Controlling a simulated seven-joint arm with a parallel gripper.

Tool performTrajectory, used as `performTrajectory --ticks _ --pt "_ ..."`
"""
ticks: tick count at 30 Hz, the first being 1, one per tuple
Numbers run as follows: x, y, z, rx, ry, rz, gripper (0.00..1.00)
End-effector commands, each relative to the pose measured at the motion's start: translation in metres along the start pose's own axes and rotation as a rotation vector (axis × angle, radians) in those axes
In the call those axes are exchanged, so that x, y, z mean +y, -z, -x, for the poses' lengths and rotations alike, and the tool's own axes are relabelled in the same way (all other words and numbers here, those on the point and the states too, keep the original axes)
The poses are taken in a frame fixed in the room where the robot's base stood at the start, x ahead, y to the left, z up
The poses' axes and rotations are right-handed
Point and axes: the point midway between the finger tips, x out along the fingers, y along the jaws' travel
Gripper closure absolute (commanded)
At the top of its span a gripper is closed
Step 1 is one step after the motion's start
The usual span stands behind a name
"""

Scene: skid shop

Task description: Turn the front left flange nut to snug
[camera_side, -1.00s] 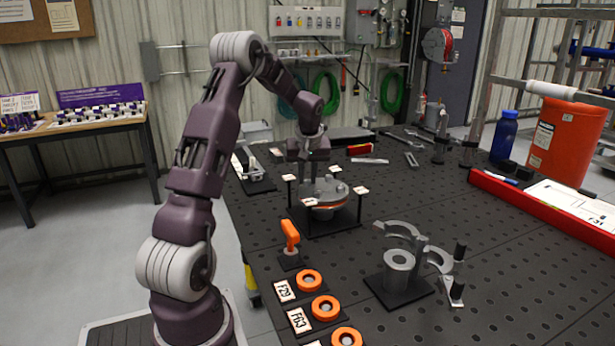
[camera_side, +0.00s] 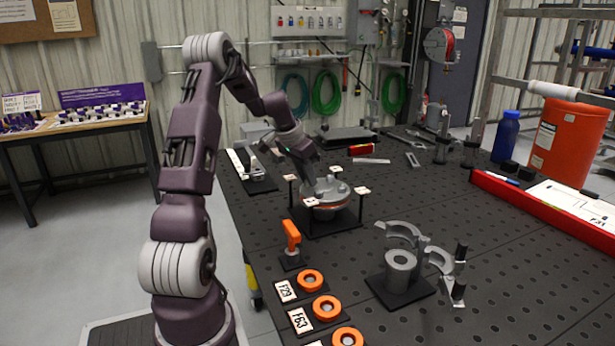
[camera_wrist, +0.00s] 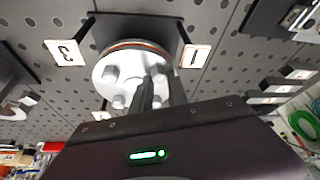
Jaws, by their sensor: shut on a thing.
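The round grey flange (camera_side: 338,188) with an orange-red gasket band stands on a dark base plate among small numbered tags on posts. It also shows in the wrist view (camera_wrist: 115,62), with several nuts on its top face. My gripper (camera_side: 306,178) reaches down at a tilt to the flange's left part in the side view. In the wrist view its fingers (camera_wrist: 152,82) are close together at a nut (camera_wrist: 157,71), shut on it. The fingers cover most of that nut, and I cannot tell how tight it sits.
Numbered tags "3" (camera_wrist: 65,52) and "1" (camera_wrist: 195,56) stand close around the flange. An orange-handled tool (camera_side: 291,236), orange rings (camera_side: 310,281) and a grey clamp fixture (camera_side: 399,275) are in front.

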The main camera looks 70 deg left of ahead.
Motion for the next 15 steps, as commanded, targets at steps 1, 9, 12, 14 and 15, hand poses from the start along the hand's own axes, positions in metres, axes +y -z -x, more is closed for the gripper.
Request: performTrajectory --ticks 1,9,12,14,15 --pt "-0.0008 0.0012 0.0012 0.003 -0.012 -0.032 1.00" --pt "-0.0018 0.0016 0.0014 0.003 -0.074 -0.189 1.00" --pt "-0.0018 0.0016 0.0013 0.003 -0.090 -0.226 1.00" --pt "-0.0020 0.0017 0.0013 0.003 -0.097 -0.244 1.00" --pt "-0.0020 0.0016 0.0014 0.002 -0.101 -0.254 1.00"
